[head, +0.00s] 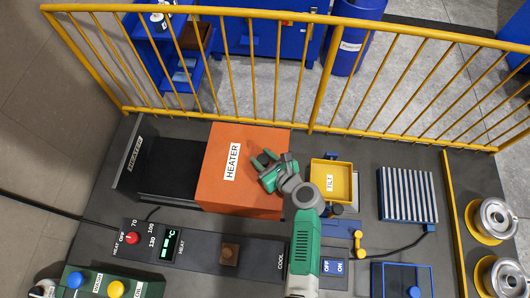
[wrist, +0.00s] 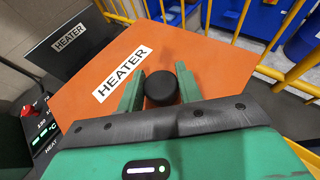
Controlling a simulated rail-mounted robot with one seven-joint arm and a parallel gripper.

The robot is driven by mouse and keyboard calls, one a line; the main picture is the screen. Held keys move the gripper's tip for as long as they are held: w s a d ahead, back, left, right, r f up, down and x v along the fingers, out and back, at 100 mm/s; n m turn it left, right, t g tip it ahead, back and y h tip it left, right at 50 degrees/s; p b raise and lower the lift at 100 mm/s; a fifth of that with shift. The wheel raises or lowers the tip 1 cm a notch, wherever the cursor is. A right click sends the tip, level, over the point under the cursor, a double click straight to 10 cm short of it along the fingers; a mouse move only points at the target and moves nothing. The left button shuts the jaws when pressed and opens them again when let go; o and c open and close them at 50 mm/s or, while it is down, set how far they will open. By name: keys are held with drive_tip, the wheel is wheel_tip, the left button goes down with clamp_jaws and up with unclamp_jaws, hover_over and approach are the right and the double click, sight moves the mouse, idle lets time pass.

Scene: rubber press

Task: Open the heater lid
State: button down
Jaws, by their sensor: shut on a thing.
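The heater lid (head: 235,150) is an orange box-like cover with a white HEATER label. In the head view a black heater surface (head: 170,165) shows bare to its left. The lid also fills the middle of the wrist view (wrist: 190,60). A round black knob (wrist: 161,88) stands on the lid. My gripper (wrist: 159,90) has its green fingers on both sides of the knob and is shut on it. In the head view my gripper (head: 266,165) is at the lid's right part and hides the knob. I cannot tell whether the lid is raised.
A yellow tray (head: 331,180) labelled TILT stands close right of the lid. A yellow railing (head: 310,80) runs behind the bench. In front are a heat dial (head: 131,237), a display (head: 170,244) and a brown knob (head: 229,254). A ribbed plate (head: 408,195) lies at right.

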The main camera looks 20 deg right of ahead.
drive_tip(key=shift+s+d, duration=0.1)
drive_tip(key=shift+d, duration=0.15)
drive_tip(key=c, duration=0.9)
unclamp_jaws()
drive_tip(key=shift+c, duration=0.2)
drive_tip(key=p+v, duration=0.1)
drive_tip(key=v, duration=0.6)
drive_tip(key=shift+s+d+r, duration=0.1)
drive_tip(key=shift+s+d, duration=0.05)
drive_tip(key=shift+s, duration=0.25)
